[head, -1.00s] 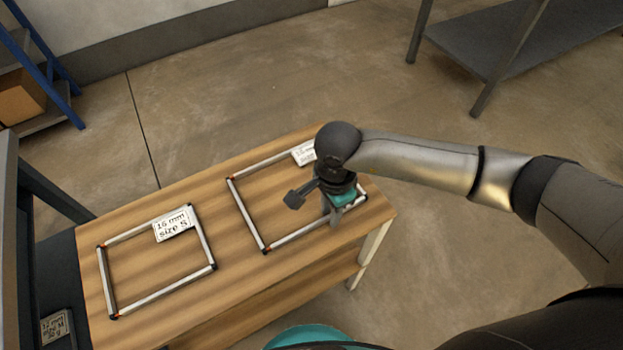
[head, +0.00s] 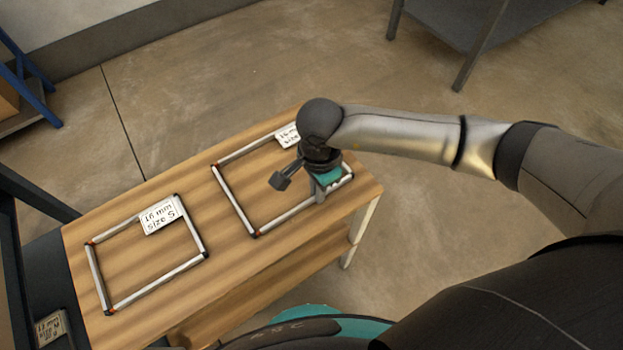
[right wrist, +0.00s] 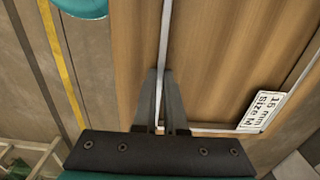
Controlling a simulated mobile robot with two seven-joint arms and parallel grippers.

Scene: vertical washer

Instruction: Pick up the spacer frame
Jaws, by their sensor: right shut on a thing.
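Two rectangular metal spacer frames with dark corners lie on the wooden table. The right spacer frame (head: 285,217) has a white label, read in the right wrist view as a 16 mm size M label (right wrist: 262,110). The left spacer frame (head: 98,278) has a label reading 16 mm size S (head: 160,215). My right gripper (head: 319,195) is at the near bar of the right frame, close to its right corner. In the right wrist view, its fingers (right wrist: 161,74) are shut on the bar of this spacer frame (right wrist: 165,30). The gripper and arm hide the frame's far right part. My left gripper is out of view.
The wooden table (head: 140,320) ends just right of the held frame. A dark rack with another label (head: 50,328) stands at the left. A grey metal table (head: 475,30) is at the back right, with open floor (head: 250,70) between.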

